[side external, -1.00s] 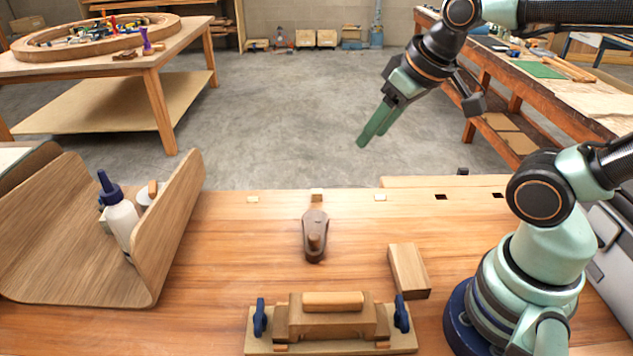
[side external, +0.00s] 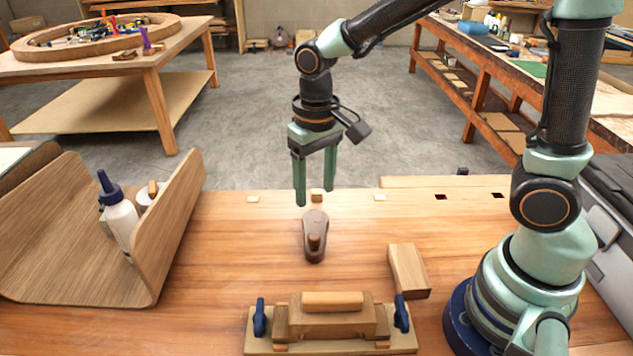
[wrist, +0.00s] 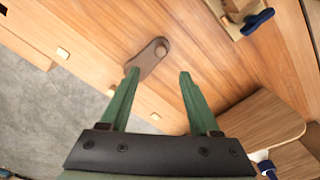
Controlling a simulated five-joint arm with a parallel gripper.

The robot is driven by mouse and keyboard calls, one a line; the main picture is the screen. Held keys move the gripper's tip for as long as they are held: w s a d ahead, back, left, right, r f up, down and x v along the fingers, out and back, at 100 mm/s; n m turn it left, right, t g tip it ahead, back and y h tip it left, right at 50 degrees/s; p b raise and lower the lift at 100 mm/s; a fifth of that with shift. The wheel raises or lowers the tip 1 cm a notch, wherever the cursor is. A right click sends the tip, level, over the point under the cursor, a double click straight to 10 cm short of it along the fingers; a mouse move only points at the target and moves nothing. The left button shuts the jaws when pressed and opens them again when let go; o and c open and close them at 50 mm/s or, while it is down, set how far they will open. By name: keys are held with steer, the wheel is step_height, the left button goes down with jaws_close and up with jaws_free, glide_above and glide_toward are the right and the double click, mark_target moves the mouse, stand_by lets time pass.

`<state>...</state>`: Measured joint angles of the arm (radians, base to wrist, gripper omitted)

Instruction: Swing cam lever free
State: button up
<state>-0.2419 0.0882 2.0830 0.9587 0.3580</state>
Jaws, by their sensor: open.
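My gripper (side external: 316,190) is open and empty, pointing down above the bench's far edge, just behind and above the lever. In the wrist view its two green fingers (wrist: 159,73) are spread, with the left fingertip overlapping part of the lever. No contact is visible. Two blue levers (side external: 260,318) (side external: 402,313) stand at the ends of a wooden fixture (side external: 331,321) nearer the camera.
A wooden block (side external: 408,271) stands right of the lever. Small pale blocks and dark holes line the far bench edge. Bench around the lever is clear.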

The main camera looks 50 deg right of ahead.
mark_target(314, 236)
step_height(314, 236, down, 12)
steer(key=shift+a+f, duration=0.15)
steer(key=shift+f, duration=0.1)
stand_by(0.4)
jaws_close()
stand_by(1.3)
